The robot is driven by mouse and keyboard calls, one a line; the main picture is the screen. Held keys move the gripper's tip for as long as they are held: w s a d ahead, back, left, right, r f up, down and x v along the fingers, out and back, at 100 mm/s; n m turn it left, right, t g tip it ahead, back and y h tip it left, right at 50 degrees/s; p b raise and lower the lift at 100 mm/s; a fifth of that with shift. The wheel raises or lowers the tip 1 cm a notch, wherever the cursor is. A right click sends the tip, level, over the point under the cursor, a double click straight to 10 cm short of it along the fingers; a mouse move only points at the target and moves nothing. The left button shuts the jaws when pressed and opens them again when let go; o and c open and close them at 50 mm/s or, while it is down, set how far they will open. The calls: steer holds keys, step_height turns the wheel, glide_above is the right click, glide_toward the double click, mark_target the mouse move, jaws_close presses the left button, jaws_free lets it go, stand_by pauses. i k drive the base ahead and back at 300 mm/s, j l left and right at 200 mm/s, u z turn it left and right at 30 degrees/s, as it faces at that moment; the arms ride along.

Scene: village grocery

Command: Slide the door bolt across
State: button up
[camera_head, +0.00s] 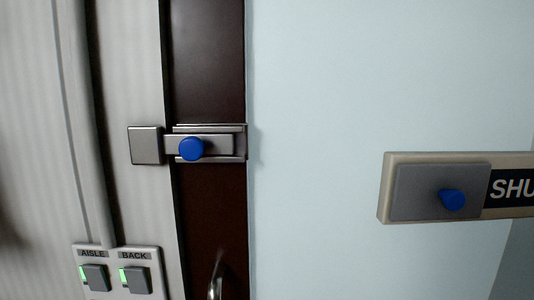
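The door bolt (215,144) is a grey metal bar in a rail, with a round blue knob (191,149). It is mounted on a dark brown door (208,60) in the head view. The bar reaches left, over the gap at the door's edge, to a square grey keeper (146,145) on the pale frame. The bar's left end meets or enters the keeper; I cannot tell which. My gripper is not in view.
Below left, a plate holds switches labelled AISLE (94,278) and BACK (134,280), each with a green light. A metal door handle (216,280) is under the bolt. At right, a grey box with another blue knob (452,200) and a "SHU" sign (511,188) juts from the pale wall.

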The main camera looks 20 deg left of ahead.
mark_target(192, 147)
steer(key=i+l, duration=0.1)
steer(key=l, duration=0.35)
steer(key=l+u, duration=0.15)
steer(key=u, duration=1.6)
